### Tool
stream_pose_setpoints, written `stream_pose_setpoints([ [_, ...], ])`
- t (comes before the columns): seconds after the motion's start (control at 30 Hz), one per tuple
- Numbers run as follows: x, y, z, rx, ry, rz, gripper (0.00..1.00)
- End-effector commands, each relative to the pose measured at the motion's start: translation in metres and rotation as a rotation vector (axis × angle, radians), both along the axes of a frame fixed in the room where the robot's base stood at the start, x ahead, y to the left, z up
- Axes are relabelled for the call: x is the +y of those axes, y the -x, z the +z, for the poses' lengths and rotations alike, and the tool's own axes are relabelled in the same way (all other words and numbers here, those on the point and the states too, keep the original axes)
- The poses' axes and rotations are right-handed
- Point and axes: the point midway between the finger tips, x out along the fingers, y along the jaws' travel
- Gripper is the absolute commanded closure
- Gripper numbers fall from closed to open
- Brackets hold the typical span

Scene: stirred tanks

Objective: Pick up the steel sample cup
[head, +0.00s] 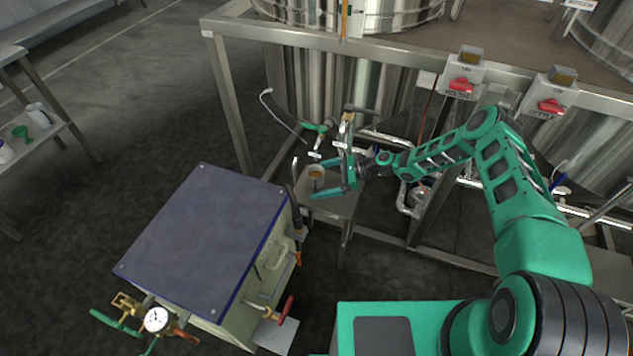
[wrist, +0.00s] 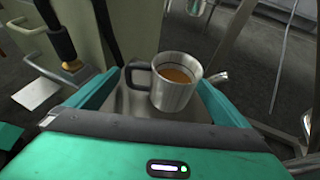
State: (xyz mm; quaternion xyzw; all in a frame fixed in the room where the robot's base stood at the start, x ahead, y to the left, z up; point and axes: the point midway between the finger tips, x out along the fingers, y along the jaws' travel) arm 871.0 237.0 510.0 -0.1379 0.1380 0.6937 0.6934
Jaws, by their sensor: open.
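The steel sample cup (head: 316,172) stands upright on a small steel stand (head: 336,207) below the tank. In the wrist view the cup (wrist: 174,94) holds brown liquid, and its dark handle points left. My gripper (head: 318,179) is open and level with the stand top, with its teal fingers apart on either side of the cup. In the wrist view the cup appears between and just ahead of the fingers of my gripper (wrist: 160,88). I cannot tell whether either finger touches it.
A blue-topped cabinet (head: 208,235) with valves and a gauge stands left of the stand. A green-handled valve (head: 322,128) and pipes sit just behind the cup. The tank frame's leg (head: 232,110) rises behind left.

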Motion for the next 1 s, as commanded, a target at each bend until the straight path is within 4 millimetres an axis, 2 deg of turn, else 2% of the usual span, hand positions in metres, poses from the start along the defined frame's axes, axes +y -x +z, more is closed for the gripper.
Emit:
stream_pose_setpoints([
  [0.4,0.047,0.002,-0.013,0.002,0.001,0.004,0.0],
  [0.67,0.05,0.002,-0.014,0.001,0.0,0.002,0.0],
  [0.87,0.05,0.002,-0.014,0.001,0.0,0.002,0.47],
  [1.0,0.05,0.001,-0.013,0.001,0.0,0.002,0.47],
])
